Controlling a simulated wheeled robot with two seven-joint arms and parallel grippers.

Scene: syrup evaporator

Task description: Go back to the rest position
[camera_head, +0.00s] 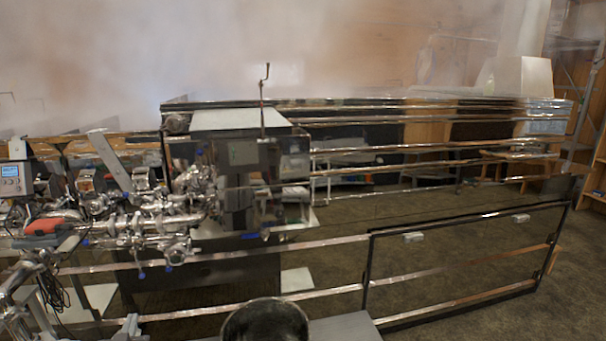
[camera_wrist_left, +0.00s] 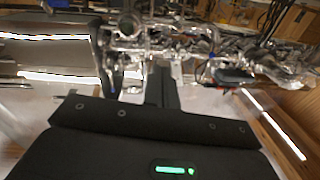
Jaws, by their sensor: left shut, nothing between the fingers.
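My left gripper (camera_wrist_left: 161,84) shows in the left wrist view. Its dark fingers are together, with nothing held between them, and they point toward the shiny pipes and valves. Its black body with a green light fills the bottom of that view. In the head view a dark rounded part that looks like mine (camera_head: 265,322) shows at the bottom edge; the fingers cannot be made out there. My right gripper is not in view.
Metal pipes and valves (camera_head: 165,215) and a small display box (camera_head: 12,178) are at left. Steam hangs above. Brown floor is open at lower right.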

